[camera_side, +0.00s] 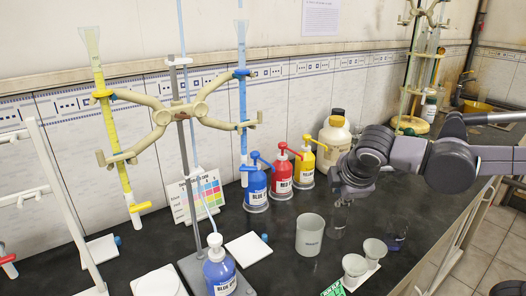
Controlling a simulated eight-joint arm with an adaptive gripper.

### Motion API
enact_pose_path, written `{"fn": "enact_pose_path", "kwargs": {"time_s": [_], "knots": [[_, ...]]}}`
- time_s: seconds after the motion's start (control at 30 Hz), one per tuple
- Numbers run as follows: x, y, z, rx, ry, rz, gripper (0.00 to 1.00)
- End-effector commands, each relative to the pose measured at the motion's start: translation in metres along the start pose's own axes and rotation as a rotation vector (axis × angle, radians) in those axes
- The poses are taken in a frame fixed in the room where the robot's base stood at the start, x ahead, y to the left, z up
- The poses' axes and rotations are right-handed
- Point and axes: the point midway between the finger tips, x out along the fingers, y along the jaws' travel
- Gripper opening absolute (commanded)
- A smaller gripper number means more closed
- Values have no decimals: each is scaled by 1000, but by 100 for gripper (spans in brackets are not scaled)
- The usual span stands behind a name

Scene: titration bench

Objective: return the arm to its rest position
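My arm reaches in from the right edge. My gripper (341,203) points down over the bench, right of the middle of the view. Its fingers are small and dark, and I cannot tell whether they are open or shut. A clear glass vessel (337,226) is just below the fingertips. I cannot tell whether they touch it.
A grey beaker (310,236) stands left of my gripper, and two small cups (355,268) stand in front. Blue (256,186), red (282,172) and yellow (304,164) pump bottles stand behind. A burette stand (187,150) is at left. Black bench (425,205) is bare at right.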

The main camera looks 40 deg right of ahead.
Motion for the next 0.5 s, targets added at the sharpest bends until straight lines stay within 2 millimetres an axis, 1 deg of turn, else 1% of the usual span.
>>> {"fn": "enact_pose_path", "kwargs": {"time_s": [0.03,0.1,0.2,0.3,0.4,0.5], "knots": [[6,-13,13,147,42,-43,18],[12,-29,21,353,106,-100,18],[17,-48,28,628,185,-171,18],[19,-60,30,852,245,-229,18],[20,-67,32,1004,284,-266,18],[21,-69,31,1080,305,-287,18]]}}
